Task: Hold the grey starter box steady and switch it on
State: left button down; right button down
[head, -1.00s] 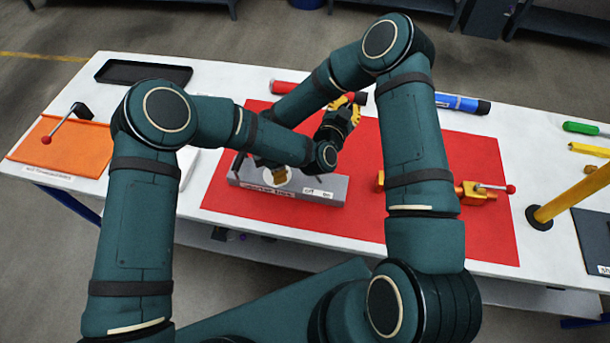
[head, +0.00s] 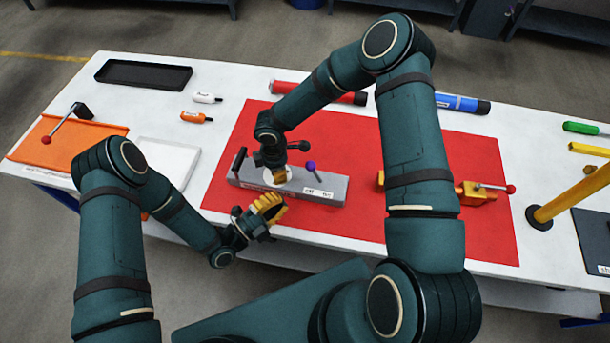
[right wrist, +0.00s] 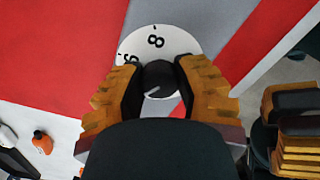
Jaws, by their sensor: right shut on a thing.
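The grey starter box (head: 330,190) lies on the red mat, with a black handle (head: 239,160) at its left end. A purple-knobbed lever (head: 311,165) stands near its right end, above small off/on labels. My right gripper (head: 271,164) is over the white dial (head: 284,176). In the right wrist view its yellow fingers (right wrist: 158,82) are shut on the dial's black knob (right wrist: 160,75); figures show on the white disc (right wrist: 190,42). My left gripper (head: 268,208) is apart from the lever, in front of the box's left part; its finger gap is unclear.
A red tube (head: 288,88) and a blue tube (head: 455,102) lie behind. A yellow clamp (head: 470,194) with a red-knobbed handle is to the right.

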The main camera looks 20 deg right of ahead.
aim_at(314, 173)
pick_arm(q)
jog(key=shift+t, duration=0.4)
jog(key=v, duration=0.4)
jog(key=shift+w+a+f, duration=0.1)
jog(key=shift+w+f, duration=0.15)
jog(key=shift+f, duration=0.2)
jog(key=shift+w, duration=0.1)
jog(key=x, duration=1.4)
jog(key=shift+r, duration=0.1)
